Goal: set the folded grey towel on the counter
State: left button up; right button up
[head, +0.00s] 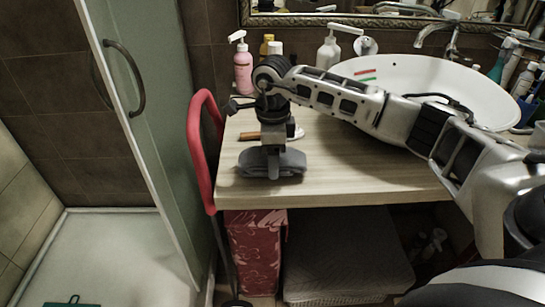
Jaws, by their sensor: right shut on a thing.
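The folded grey towel (291,163) is at the left front part of the wooden counter (350,178). My right gripper (272,158) points down and is shut on the towel. The towel lies flat and level at the counter top; I cannot tell whether it touches the wood or is held just above it. The gripper hides the middle of the towel. My left gripper is not in view.
A white basin (480,92) stands at the counter's right. A pink bottle (243,72) and other bottles stand at the back. A brown-handled item (252,136) lies behind the towel. A red rail (195,140) borders the left edge. The front middle is clear.

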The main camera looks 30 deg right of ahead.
jog(key=shift+f, duration=0.55)
jog(key=shift+f, duration=0.2)
jog(key=o, duration=1)
jog(key=shift+c, duration=0.2)
jog(key=shift+r, duration=0.15)
